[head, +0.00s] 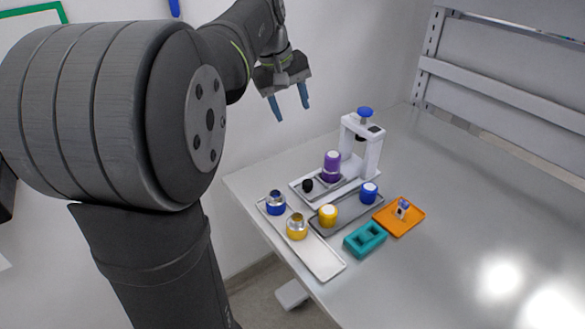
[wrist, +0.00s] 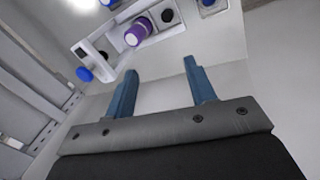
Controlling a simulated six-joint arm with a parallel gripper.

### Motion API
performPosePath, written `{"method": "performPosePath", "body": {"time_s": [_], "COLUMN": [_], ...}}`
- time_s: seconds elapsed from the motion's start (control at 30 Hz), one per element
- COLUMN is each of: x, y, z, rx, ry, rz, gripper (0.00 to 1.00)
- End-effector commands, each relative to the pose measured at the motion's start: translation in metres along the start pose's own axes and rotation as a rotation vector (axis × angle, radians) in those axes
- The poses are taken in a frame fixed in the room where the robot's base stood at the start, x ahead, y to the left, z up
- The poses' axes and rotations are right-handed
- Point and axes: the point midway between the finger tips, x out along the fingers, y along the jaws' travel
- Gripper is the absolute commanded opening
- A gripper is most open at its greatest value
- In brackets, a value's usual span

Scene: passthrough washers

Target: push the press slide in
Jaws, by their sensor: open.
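The white press (head: 361,150) stands upright near the back of the table, with a blue knob (head: 364,112) on top. Its slide (head: 324,184) sticks out toward the front left and has a small black knob (head: 307,185). A purple cylinder with a white top (head: 332,166) sits on the slide, apart from the arch. My gripper (head: 289,103) is open and empty, high above and to the left of the press. In the wrist view its blue fingers (wrist: 163,90) are spread. The press (wrist: 96,56) and purple cylinder (wrist: 138,32) show beyond them.
A white tray (head: 323,262) holds two washers, blue and yellow. A grey tray (head: 345,214) holds yellow and blue cylinders. The table's right side is clear.

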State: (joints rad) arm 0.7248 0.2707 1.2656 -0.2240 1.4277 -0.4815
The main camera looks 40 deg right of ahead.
Motion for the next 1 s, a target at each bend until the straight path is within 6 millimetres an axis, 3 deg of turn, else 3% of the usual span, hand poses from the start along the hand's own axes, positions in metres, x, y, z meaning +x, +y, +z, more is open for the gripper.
{"method": "performPosePath", "body": {"time_s": [0.1, 0.2, 0.33, 0.57, 1.0], "x": [0.039, 0.064, 0.082, 0.104, 0.195], "y": [0.016, 0.025, 0.032, 0.028, 0.001], "z": [-0.003, -0.004, -0.004, -0.003, 0.002], "rx": [0.228, 0.392, 0.521, 0.554, 0.550], "ry": [-0.051, -0.088, -0.120, -0.131, -0.133], "rz": [-0.112, -0.188, -0.246, -0.262, -0.262], "gripper": [0.50, 0.50, 0.50, 0.50, 0.50]}}
